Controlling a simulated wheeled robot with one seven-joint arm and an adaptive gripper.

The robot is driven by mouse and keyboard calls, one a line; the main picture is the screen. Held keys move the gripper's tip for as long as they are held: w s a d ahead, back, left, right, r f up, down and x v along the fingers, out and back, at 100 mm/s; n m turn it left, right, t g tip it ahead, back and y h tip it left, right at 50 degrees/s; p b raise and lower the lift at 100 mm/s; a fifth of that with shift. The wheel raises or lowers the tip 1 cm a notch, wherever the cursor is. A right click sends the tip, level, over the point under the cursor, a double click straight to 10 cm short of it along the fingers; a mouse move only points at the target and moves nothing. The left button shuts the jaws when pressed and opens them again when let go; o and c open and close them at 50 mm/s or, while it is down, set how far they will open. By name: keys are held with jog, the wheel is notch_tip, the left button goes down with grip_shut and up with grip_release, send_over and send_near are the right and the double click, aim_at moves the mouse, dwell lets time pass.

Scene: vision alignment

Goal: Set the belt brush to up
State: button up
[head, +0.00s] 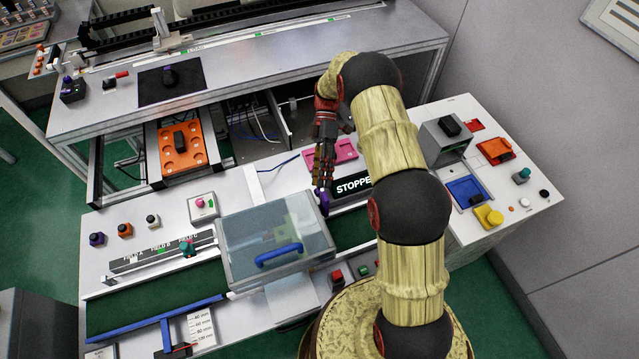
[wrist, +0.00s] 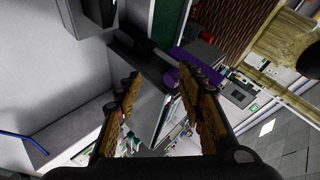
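A purple part (head: 323,201) stands at the right edge of the clear cover over the green belt, beside the black sign whose visible letters read "STOPPE". I cannot tell for sure whether it is the belt brush or how it is set. My gripper (head: 324,184) points down just above and at the purple part; any contact is unclear. In the wrist view my gripper (wrist: 162,82) has its two fingers spread apart with nothing clearly between them.
The clear cover (head: 265,225) with a blue handle (head: 279,255) stands left of my gripper. The green belt (head: 130,305) runs beneath it. A pink tray (head: 345,150) lies behind. My arm crosses in front and hides part of the bench. Blue and orange trays stand right.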

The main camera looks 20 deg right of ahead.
jog(key=v, duration=0.9)
jog(key=shift+r, duration=0.4)
jog(key=shift+d, duration=0.1)
